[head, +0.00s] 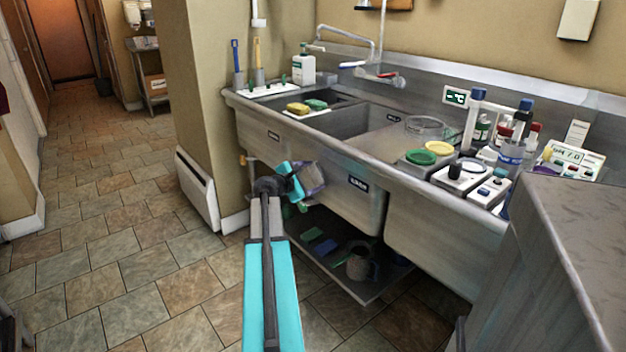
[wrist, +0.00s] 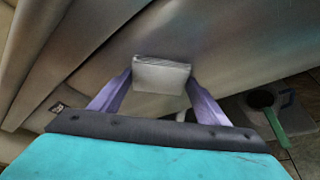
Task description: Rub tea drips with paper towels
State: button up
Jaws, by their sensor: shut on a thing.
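My gripper (wrist: 160,85) has its two purple fingers shut on a small pale grey folded pad, which looks like the paper towels (wrist: 162,74). In the head view my gripper (head: 313,179) is low in front of the steel sink (head: 345,180), beside the front wall of its basin. The held pad is mostly hidden there by the fingers. In the wrist view the sink's steel wall fills much of the background behind the pad; I cannot tell whether they touch. I cannot make out any tea drips in either view.
A low shelf (head: 325,275) under the sink holds a mug-like vessel (head: 362,264) and blue and green items. Yellow and green sponges (head: 299,108), a soap bottle (head: 304,66), bottles and small devices crowd the sink top. A grey counter (head: 575,235) stands at right. The tiled floor at left is clear.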

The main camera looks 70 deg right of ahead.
dwell(0.3)
jog(key=shift+w+a, duration=0.55)
jog(key=shift+a, duration=0.3)
jog(key=shift+w+a, duration=0.5)
jog(key=shift+a, duration=0.3)
jog(key=shift+w+a, duration=0.55)
jog(key=shift+a, duration=0.3)
jog(key=shift+w+a, duration=0.45)
jog(key=shift+a, duration=0.2)
jog(key=shift+w+a, duration=0.4)
jog(key=shift+a, duration=0.2)
jog(key=shift+w, duration=0.1)
